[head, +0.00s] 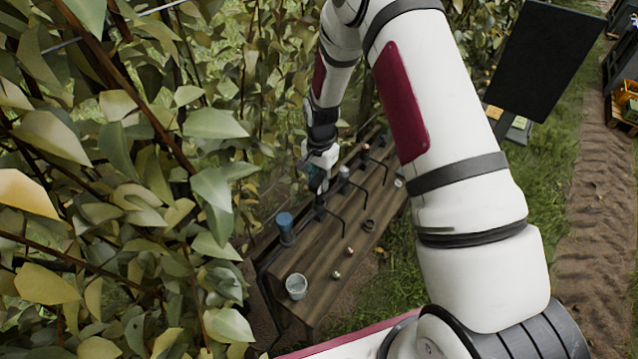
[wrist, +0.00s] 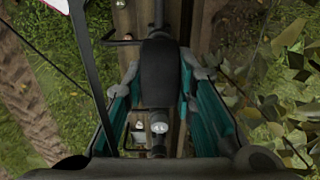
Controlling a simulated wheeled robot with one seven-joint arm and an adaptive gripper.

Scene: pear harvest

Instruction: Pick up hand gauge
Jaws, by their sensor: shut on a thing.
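My gripper (head: 319,178) is over the wooden bench, low beside the foliage in the head view. In the wrist view its teal fingers (wrist: 161,78) stand on both sides of a dark, rounded object, the hand gauge (wrist: 160,62), and are shut on it. A narrower dark part with a pale round spot shows below it, towards the palm. In the head view the gripper and arm hide most of the gauge, and I cannot tell whether it touches the bench.
The wooden bench (head: 322,262) bears a blue cup (head: 286,229), a pale bucket (head: 296,286), small round fruits (head: 349,251) and a dark ring (head: 370,225). Several black bent rods (head: 358,194) stand along it. Dense foliage (head: 120,190) crowds the left; grass (head: 545,190) lies open at right.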

